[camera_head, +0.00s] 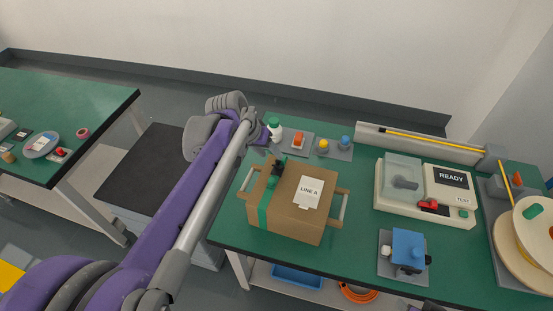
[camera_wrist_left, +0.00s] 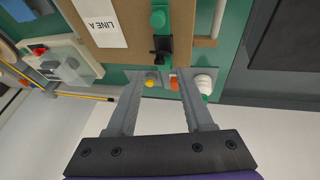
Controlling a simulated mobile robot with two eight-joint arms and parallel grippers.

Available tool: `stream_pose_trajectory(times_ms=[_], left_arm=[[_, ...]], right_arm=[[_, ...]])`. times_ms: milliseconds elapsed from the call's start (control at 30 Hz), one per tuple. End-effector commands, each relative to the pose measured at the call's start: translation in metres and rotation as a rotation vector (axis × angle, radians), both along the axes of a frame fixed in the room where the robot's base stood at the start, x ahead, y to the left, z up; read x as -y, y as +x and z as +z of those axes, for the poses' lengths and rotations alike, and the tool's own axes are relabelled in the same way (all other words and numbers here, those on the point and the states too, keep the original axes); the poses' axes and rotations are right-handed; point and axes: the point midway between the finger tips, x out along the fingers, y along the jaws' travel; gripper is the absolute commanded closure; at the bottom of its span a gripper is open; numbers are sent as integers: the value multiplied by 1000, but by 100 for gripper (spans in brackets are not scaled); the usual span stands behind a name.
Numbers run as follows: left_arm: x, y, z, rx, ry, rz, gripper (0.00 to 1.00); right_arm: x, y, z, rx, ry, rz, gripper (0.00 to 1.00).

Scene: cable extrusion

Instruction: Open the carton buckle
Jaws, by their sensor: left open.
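A brown carton (camera_head: 310,222) with a white "LINE A" label stands on the green table. A green strap (camera_head: 263,209) runs over its left part, with a black buckle (camera_head: 278,167) near the far top edge. In the left wrist view the black buckle (camera_wrist_left: 161,50) and a green piece on the strap (camera_wrist_left: 158,19) lie beyond the fingertips. My left gripper (camera_head: 263,136) is just past the carton's far side, partly hidden by my arm. In the left wrist view my left gripper (camera_wrist_left: 160,76) is open and empty, apart from the buckle. My right gripper does not show.
A white and green bottle (camera_head: 275,130), an orange piece (camera_head: 298,140), a yellow knob (camera_head: 323,146) and a blue knob (camera_head: 345,142) stand behind the carton. A "READY" machine (camera_head: 425,212) and a blue fixture (camera_head: 407,250) stand to the right. A spool (camera_head: 535,235) is far right.

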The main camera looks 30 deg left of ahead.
Motion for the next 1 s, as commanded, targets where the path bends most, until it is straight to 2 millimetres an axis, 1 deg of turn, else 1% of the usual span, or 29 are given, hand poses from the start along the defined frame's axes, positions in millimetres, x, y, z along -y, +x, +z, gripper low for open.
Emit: stream_pose_trajectory(times_ms=[33,100,200,300,433,667,700,767,800,967,1000], left_arm=[[2,5,-10,-1,-1,-2,48],[4,10,-21,0,0,-2,48],[6,16,-33,-1,-1,-2,48],[7,19,-42,0,0,0,48],[9,21,-47,0,0,-1,48],[9,22,-47,0,0,-1,48],[9,22,-47,0,0,-1,52],[9,22,-47,-1,0,-1,63],[9,22,-47,-1,0,-1,70],[9,22,-47,0,-2,-2,99],[9,21,-47,0,-2,-2,100]], right_arm=[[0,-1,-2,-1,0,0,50],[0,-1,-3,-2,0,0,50],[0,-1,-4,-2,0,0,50],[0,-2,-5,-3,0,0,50],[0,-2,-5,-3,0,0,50],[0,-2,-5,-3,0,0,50],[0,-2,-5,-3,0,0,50],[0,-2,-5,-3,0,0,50],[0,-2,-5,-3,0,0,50],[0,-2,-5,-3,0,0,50],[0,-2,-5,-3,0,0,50]])
